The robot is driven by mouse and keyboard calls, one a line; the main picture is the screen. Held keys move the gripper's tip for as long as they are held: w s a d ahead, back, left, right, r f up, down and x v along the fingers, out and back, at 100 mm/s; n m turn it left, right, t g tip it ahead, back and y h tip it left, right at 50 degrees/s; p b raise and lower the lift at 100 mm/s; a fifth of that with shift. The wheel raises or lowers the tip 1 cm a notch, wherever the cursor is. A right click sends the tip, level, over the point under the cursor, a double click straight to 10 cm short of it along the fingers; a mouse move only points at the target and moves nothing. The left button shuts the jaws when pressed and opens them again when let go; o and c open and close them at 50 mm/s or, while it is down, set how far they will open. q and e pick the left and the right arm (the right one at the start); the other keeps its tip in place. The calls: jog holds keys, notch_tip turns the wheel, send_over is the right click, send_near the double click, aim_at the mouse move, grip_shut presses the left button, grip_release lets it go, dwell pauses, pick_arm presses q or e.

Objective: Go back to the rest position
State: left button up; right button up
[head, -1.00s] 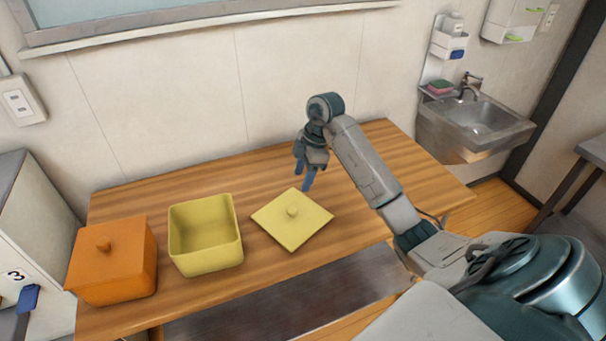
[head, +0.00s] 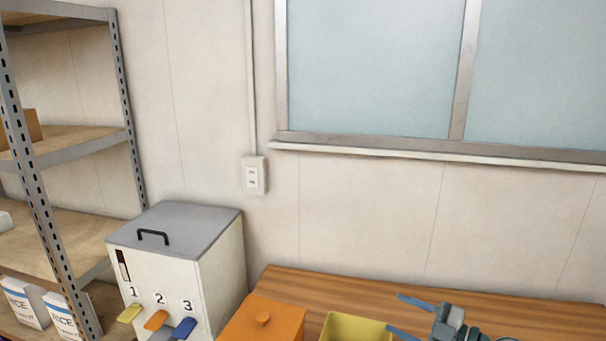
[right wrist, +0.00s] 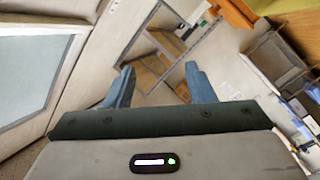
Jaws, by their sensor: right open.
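My right gripper (head: 394,312) shows at the bottom edge of the head view, its two blue fingers apart and pointing left. In the right wrist view the fingers of the right gripper (right wrist: 159,70) are spread with nothing between them. An open yellow-green box (head: 350,328) lies in the picture just left of the fingers, mostly cut off below. A lidded orange box (head: 262,322) sits left of it. My left gripper is in neither view.
The wooden table (head: 530,312) runs along the wall under a window (head: 380,65). A white dispenser (head: 215,270) with numbered levers stands left of the table. A metal shelf (head: 70,150) with white boxes stands further left.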

jog(key=s+d+r+m+t+h, duration=0.4)
jog(key=m+t+h, duration=0.3)
jog(key=m+t, duration=0.35)
jog(key=s+d+f+m+g+h, duration=0.45)
jog(key=d+f+m+h, duration=0.5)
jog(key=h, duration=0.25)
jog(key=s+a+f+n+g+y, duration=0.15)
jog(key=s+a+f+g, duration=0.25)
jog(key=s+f+g, duration=0.6)
jog(key=s+a+f+g+y, duration=0.35)
jog(key=s+f, duration=0.25)
jog(key=s, duration=0.7)
notch_tip(320, 180, down, 31)
jog(key=d+h+b, duration=0.1)
jog(key=d+b, duration=0.1)
jog(key=d, duration=0.1)
jog(key=s+d+f+g, duration=0.1)
jog(key=s+f+g, duration=0.1)
jog(key=s+f, duration=1.6)
notch_tip(320, 180, down, 3)
jog(key=shift+s+b, duration=0.35)
jog(key=shift+b, duration=0.05)
